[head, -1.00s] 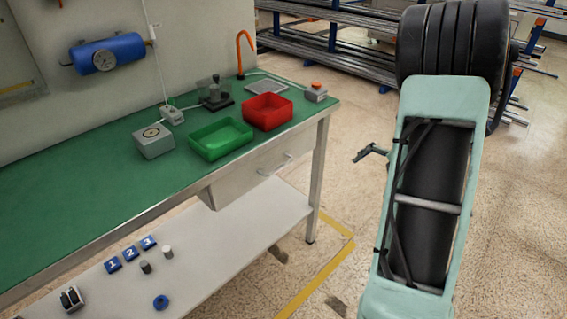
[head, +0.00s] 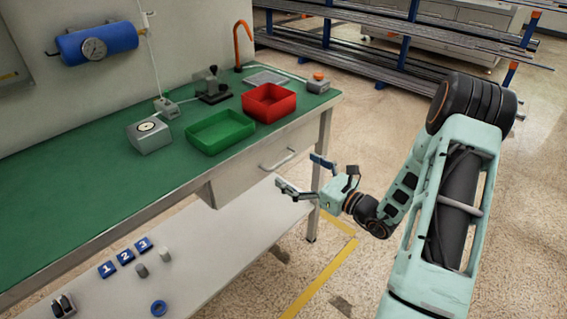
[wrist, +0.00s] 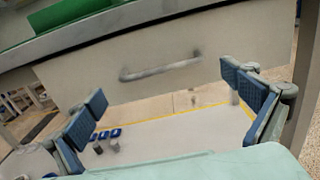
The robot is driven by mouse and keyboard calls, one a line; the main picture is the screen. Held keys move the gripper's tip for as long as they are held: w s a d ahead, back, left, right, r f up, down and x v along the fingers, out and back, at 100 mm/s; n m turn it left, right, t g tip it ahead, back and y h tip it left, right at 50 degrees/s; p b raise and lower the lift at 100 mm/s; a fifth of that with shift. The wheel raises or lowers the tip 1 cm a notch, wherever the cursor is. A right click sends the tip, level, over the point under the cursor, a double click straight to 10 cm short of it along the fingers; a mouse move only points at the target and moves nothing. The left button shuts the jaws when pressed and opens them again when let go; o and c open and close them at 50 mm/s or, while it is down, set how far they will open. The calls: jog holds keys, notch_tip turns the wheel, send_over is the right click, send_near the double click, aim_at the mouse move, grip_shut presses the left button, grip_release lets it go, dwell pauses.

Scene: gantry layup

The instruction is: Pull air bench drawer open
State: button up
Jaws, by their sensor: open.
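The air bench drawer (head: 237,180) is a light grey front under the green bench top, and it looks closed. Its bar handle (head: 279,162) runs across the front. In the wrist view the handle (wrist: 160,69) lies ahead of my fingers, between them and a little above their level. My gripper (head: 298,174) is open and empty in front of the drawer, to the right of and slightly below the handle. Its two blue-padded fingers also show wide apart in the wrist view (wrist: 168,98). They do not touch the handle.
On the green bench top (head: 75,185) stand a green bin (head: 220,133), a red bin (head: 270,103) and a grey gauge box (head: 149,135). A white lower shelf (head: 215,255) holds small parts. A bench leg (head: 318,175) stands close behind my gripper.

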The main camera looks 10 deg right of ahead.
aim_at(283, 161)
jog(key=x, duration=0.5)
jog(key=c, duration=1.4)
jog(key=p+v, duration=0.1)
jog(key=v, duration=2.5)
jog(key=shift+d+p, duration=0.2)
jog(key=shift+p, duration=0.15)
jog(key=o, duration=1.4)
jog(key=shift+s, duration=0.1)
